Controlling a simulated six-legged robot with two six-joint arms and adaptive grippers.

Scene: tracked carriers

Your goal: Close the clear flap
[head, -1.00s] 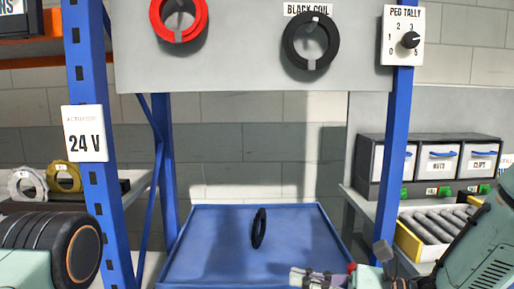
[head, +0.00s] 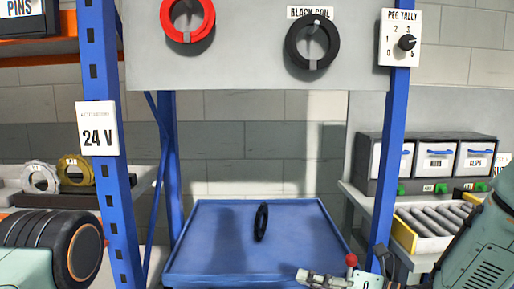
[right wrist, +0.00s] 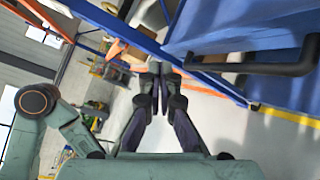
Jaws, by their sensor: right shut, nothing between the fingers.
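I cannot make out a clear flap in either view. My right gripper (head: 302,275) shows at the bottom of the head view, in front of the blue tray's near right part. In the right wrist view its fingers (right wrist: 157,72) are together with nothing between them. My left gripper is not in view; only part of the left arm shows at the left edge.
A blue tray (head: 205,262) holds an upright black ring (head: 261,223). Blue posts (head: 106,205) flank it. A grey board above carries a red coil (head: 166,24) and a black coil (head: 292,48). Labelled bins (head: 469,160) and a roller rack (head: 405,233) stand at right.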

